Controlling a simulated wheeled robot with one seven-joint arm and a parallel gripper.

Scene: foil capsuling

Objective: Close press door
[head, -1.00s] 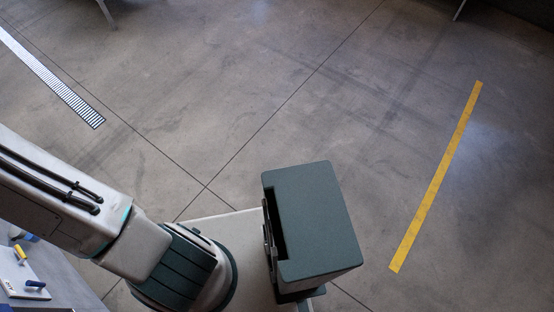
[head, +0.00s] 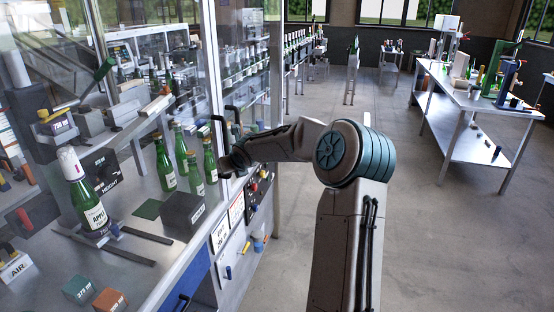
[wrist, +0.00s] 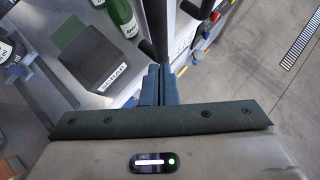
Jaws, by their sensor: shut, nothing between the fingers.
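The press door appears to be the clear, metal-framed panel (head: 208,70) at the front of the machine in the head view; I cannot tell how far it stands open. A dark upright bar, probably its handle (wrist: 154,28), shows just beyond the fingertips in the wrist view. My gripper (wrist: 158,84) is shut and empty, its fingers close to the bar; I cannot tell if they touch. In the head view my gripper (head: 232,158) is small and dark beside the door frame.
Several green bottles (head: 165,165) and a dark block (head: 183,215) stand on the metal bench inside the machine. A bottle with a white top (head: 88,200) stands at left. A control panel (head: 255,190) lies below my wrist. Open floor (head: 440,240) is at right.

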